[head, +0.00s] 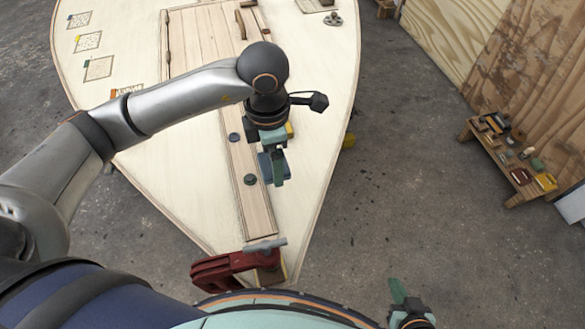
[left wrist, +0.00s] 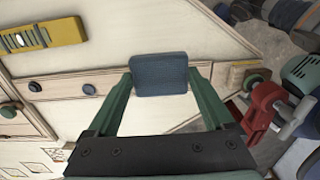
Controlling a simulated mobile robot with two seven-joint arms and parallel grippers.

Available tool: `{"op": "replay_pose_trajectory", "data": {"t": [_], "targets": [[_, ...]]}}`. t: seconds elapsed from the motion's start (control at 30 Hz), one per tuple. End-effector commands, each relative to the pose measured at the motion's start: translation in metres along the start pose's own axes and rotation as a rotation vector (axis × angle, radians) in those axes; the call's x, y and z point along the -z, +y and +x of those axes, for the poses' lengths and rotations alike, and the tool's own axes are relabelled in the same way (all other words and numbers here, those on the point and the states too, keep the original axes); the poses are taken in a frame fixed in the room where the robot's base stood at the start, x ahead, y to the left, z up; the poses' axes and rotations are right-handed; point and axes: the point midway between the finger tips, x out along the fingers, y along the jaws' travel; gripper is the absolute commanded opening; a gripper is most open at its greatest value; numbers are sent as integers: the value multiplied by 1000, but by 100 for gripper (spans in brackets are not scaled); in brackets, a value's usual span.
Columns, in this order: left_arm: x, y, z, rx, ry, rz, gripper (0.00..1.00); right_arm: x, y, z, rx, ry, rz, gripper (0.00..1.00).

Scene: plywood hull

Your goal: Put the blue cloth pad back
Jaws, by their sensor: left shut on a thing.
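The blue cloth pad (left wrist: 158,75) is between the two green fingers of my left gripper (left wrist: 160,88) in the left wrist view. In the head view my left gripper (head: 275,168) is over the plywood hull (head: 310,190), right of the plank strip, and the blue pad (head: 264,168) shows partly behind its finger. I cannot tell whether the pad touches the hull. Drawn outlines with small coloured marks lie on the hull's left side; the farthest outline (head: 79,19) has a bluish mark. My right gripper (head: 404,298) is at the bottom right, away from the hull.
A red clamp (head: 225,270) grips the hull's near tip. Dark knobs (head: 250,179) stand on the plank strip (head: 247,205). A yellow level (left wrist: 42,36) lies on the hull. A low bench (head: 512,165) with several small objects stands right. Floor between is mostly clear.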

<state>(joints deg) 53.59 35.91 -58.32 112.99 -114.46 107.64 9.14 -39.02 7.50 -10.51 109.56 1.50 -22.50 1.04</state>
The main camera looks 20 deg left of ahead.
Motion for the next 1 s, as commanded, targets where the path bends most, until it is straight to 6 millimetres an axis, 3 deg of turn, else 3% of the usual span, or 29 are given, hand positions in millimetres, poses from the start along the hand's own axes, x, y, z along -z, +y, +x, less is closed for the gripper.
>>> {"op": "replay_pose_trajectory", "data": {"t": [0.1,0.3,0.47,0.7,1.0], "targets": [[-18,4,26,5,5,0,34,1,0,-1,0,0,0,0],[-36,9,47,2,2,1,34,1,0,-1,0,0,0,0],[-41,11,54,2,3,2,34,2,0,-1,1,0,0,0],[-42,11,85,4,5,1,34,6,-1,-5,1,1,0,0],[-42,11,89,1,2,2,34,5,-1,-3,1,2,0,0]]}}
